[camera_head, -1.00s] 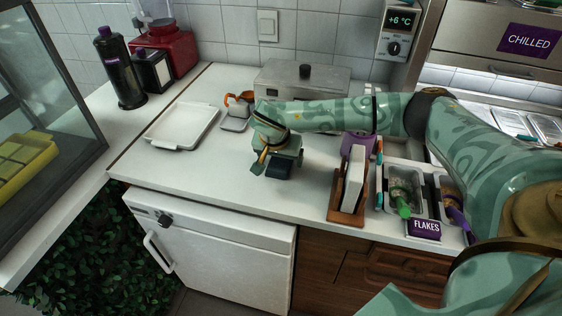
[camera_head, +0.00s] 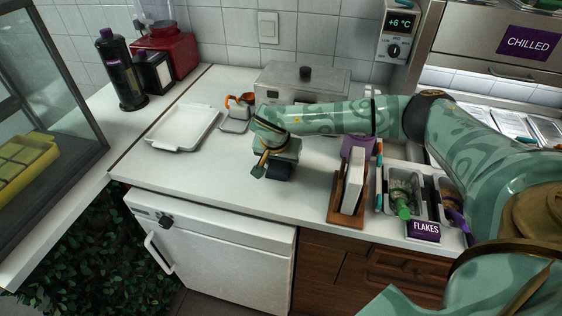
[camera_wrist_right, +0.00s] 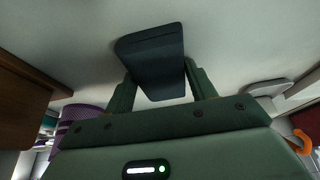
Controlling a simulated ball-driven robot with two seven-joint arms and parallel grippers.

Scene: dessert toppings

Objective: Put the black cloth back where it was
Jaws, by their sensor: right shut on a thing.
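The black cloth (camera_wrist_right: 152,62) looks like a dark folded pad in the right wrist view. My right gripper (camera_wrist_right: 158,95) is shut on it, with one finger on each side. In the head view, the right gripper (camera_head: 277,165) is over the white counter with the dark cloth (camera_head: 281,172) just below its jaws. The cloth is at or very near the counter top; I cannot tell whether it touches. My left gripper is not in view.
A white tray (camera_head: 160,134) and a small scale with an orange-handled item (camera_head: 238,105) are to the left. A wooden holder (camera_head: 346,205) and topping tubs (camera_head: 404,180) stand to the right. The counter (camera_head: 215,180) in front of the gripper is clear.

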